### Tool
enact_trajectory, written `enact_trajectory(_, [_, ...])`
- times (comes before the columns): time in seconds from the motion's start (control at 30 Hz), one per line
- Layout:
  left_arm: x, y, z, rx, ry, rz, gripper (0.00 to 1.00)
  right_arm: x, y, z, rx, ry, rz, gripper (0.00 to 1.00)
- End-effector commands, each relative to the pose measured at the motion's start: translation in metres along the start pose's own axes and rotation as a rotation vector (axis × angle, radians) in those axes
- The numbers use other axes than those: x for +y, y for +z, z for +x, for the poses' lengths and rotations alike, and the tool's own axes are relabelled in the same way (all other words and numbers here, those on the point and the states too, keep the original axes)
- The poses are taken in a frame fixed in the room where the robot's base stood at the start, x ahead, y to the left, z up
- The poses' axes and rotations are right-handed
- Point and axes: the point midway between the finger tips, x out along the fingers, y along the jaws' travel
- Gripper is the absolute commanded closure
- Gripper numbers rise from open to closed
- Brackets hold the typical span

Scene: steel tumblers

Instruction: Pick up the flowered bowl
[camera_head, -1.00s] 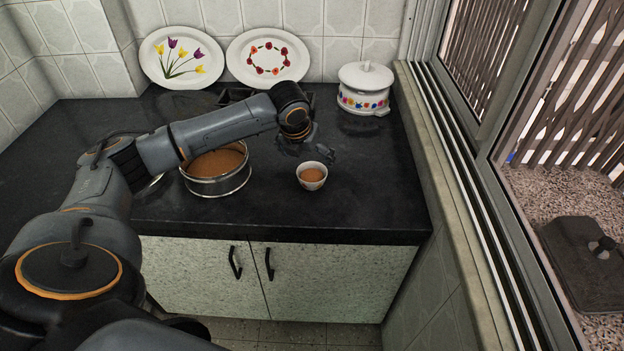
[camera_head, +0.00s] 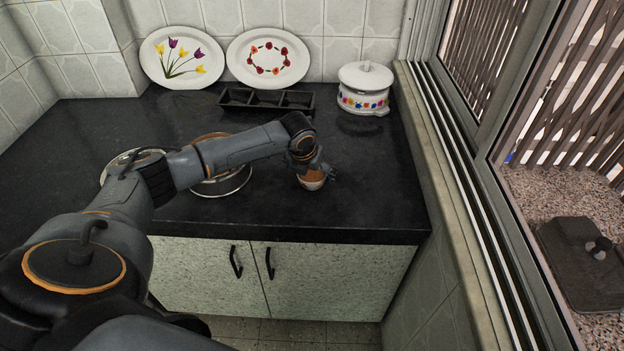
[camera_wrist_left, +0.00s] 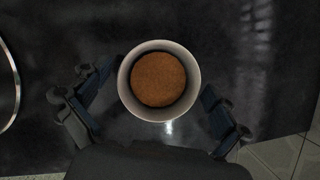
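A small white bowl (camera_head: 312,184) with brown contents stands on the dark counter near its front edge; no flowers can be made out on it. My left gripper (camera_head: 319,169) is right over it in the head view and hides part of it. In the left wrist view the bowl (camera_wrist_left: 191,62) is upright, between the two fingers of my left gripper (camera_wrist_left: 158,80). The fingers are spread, one on each side, with narrow gaps to the rim. My right gripper is not in view.
A round metal-rimmed pan (camera_head: 232,187) stands left of the bowl, partly behind my arm. A black divided tray (camera_head: 267,106), a lidded pot with a flower band (camera_head: 365,88) and two flowered plates (camera_head: 181,48) (camera_head: 267,50) are at the back. The counter right of the bowl is clear.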

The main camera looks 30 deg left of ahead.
Motion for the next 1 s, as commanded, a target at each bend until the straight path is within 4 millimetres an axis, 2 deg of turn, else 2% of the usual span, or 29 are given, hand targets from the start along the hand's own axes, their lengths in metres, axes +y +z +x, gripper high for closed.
enact_trajectory(0.03, [0.000,0.000,0.000,0.000,0.000,0.000,0.14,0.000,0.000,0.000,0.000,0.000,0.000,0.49])
enact_trajectory(0.27, [0.000,0.000,0.000,0.000,0.000,-0.001,0.60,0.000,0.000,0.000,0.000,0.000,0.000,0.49])
enact_trajectory(0.73, [0.000,0.003,-0.005,-0.002,0.000,-0.001,0.61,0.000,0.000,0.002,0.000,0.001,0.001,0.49])
enact_trajectory(0.93, [0.000,0.014,-0.029,-0.005,-0.001,-0.002,0.61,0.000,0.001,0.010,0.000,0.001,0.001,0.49])
enact_trajectory(1.0, [0.003,0.009,-0.043,-0.003,0.001,0.000,0.61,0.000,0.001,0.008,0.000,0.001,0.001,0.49])
